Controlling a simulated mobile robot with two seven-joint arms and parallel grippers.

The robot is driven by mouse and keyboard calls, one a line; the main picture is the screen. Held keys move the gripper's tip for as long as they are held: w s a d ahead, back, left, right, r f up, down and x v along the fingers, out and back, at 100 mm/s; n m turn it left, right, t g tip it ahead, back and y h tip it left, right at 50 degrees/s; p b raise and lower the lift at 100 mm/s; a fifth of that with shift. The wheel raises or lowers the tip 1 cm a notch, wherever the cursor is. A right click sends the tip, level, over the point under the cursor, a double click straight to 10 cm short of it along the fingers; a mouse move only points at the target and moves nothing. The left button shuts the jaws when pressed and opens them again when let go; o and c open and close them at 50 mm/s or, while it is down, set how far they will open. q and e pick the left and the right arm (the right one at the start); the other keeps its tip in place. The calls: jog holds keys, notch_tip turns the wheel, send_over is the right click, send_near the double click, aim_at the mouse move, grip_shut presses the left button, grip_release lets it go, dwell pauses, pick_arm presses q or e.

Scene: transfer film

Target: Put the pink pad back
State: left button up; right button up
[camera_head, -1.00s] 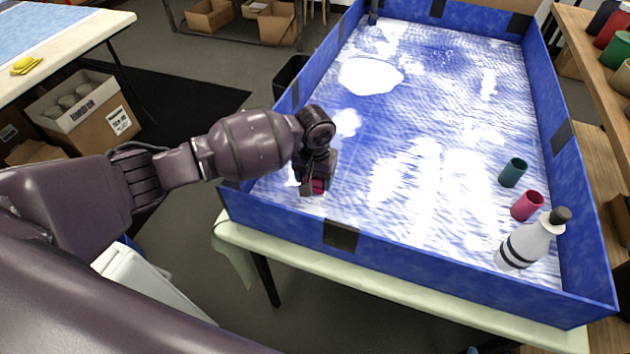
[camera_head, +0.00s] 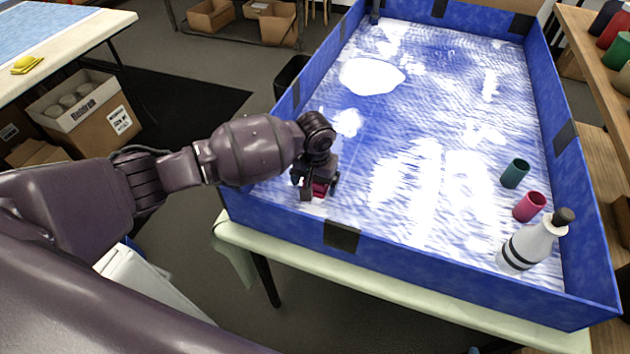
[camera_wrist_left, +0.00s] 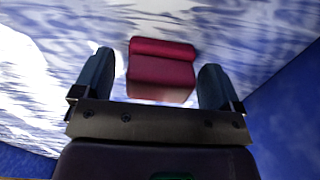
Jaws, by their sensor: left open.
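The pink pad (camera_wrist_left: 161,70) is a small dark pink block with a ridged end. It lies on the blue and white floor of the blue-walled tray (camera_head: 400,262), near the tray's front left corner. In the head view only a bit of the pad (camera_head: 319,189) shows; my left gripper hides the rest. My left gripper (camera_head: 319,186) is open and points down over the pad. In the left wrist view the pad lies between the two fingers, with a visible gap on each side. My right gripper is not in view.
A teal cup (camera_head: 515,173), a pink cup (camera_head: 529,207) and a white bottle (camera_head: 532,243) with a dark cap stand along the tray's right side. The tray's middle is clear. A yellow pad (camera_head: 27,65) lies on another table at the far left.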

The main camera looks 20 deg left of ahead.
pick_arm(q)
jog(key=shift+r, duration=0.4)
notch_tip(320, 180, up, 12)
jog(key=p, duration=0.2)
jog(key=shift+f+p, duration=0.25)
jog(key=shift+p, duration=0.15)
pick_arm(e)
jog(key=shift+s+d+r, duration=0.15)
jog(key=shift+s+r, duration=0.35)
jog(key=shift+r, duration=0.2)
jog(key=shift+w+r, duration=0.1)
